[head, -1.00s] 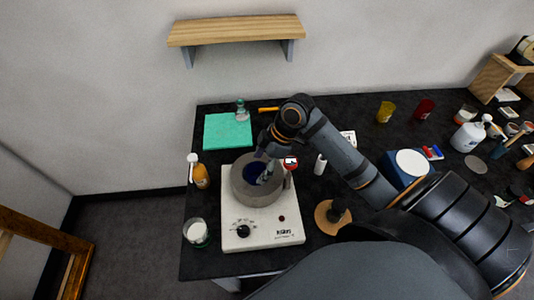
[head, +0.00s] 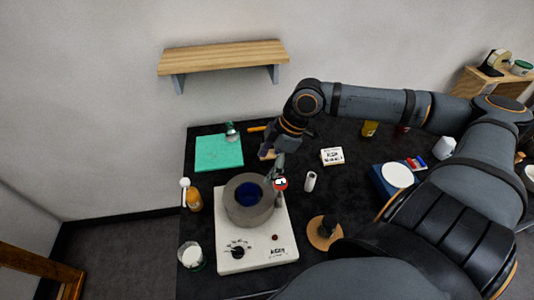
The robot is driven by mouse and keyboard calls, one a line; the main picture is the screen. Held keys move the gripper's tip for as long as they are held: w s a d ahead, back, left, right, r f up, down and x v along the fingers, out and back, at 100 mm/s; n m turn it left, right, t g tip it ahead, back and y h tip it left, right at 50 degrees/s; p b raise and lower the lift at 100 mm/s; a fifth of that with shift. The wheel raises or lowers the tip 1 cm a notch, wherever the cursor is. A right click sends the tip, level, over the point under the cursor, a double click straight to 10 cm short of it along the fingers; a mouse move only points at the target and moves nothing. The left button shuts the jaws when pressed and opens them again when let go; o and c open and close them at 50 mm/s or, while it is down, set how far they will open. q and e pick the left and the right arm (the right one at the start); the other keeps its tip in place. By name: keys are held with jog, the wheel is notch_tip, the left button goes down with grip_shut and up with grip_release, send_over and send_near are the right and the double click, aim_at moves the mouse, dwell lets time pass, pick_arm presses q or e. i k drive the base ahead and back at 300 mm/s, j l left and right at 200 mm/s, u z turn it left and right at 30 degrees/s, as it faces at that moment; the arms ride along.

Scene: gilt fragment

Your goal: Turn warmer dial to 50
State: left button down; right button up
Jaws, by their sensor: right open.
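The warmer (head: 255,257) is a white box with a round grey pot (head: 233,203) on top, holding dark blue contents. Its black dial (head: 238,252) is on the front left of the top face, with small marks around it; the setting is too small to read. My right gripper (head: 276,176) is open, pointing down just behind and right of the pot, beside a small red-and-white item (head: 281,184). It is well away from the dial. My left gripper is not in view.
A teal mat (head: 218,153) lies behind the warmer. An orange bottle (head: 194,199) and a glass jar (head: 191,256) stand at its left. A white cylinder (head: 310,181) and a round wooden stand (head: 325,233) are at its right. The dial's surroundings are clear.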

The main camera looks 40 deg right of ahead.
aim_at(238, 253)
jog(key=k, duration=2)
